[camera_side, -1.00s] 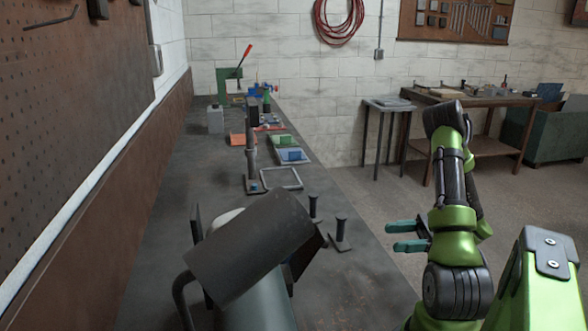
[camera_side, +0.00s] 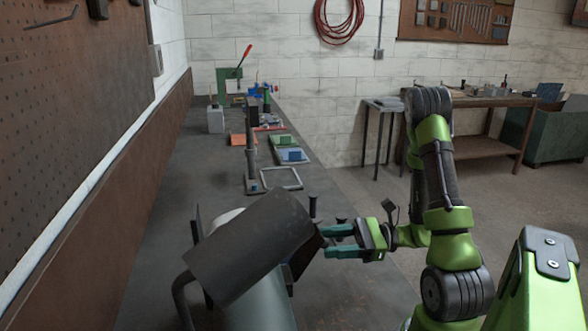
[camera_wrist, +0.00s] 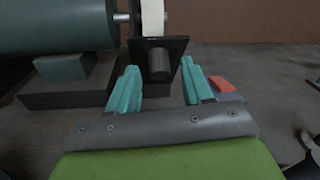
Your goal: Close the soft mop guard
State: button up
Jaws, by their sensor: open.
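The polishing machine has a teal motor body (camera_wrist: 60,25) with a shaft to a pale wheel (camera_wrist: 152,18), which looks like the soft mop. A dark plate with a round stub knob (camera_wrist: 159,64), apparently the guard, stands in front of the wheel in the wrist view. My gripper (camera_wrist: 160,86) is open, its teal fingers on either side of the knob's line, the knob just beyond or between the tips. In the side view my gripper (camera_side: 332,241) reaches left to the machine's dark edge; a large tilted dark plate (camera_side: 250,248) hides most of the wheel there.
Dark bolt-like posts (camera_side: 312,207) stand on the bench behind my gripper. Further back are an empty grey frame (camera_side: 282,178), a blue tray (camera_side: 291,156) and a green press (camera_side: 226,82). A red-orange block (camera_wrist: 221,84) shows right of my fingers in the wrist view.

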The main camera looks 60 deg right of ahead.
jog(key=shift+w+a, duration=0.35)
jog(key=shift+w, duration=0.05)
grip_shut()
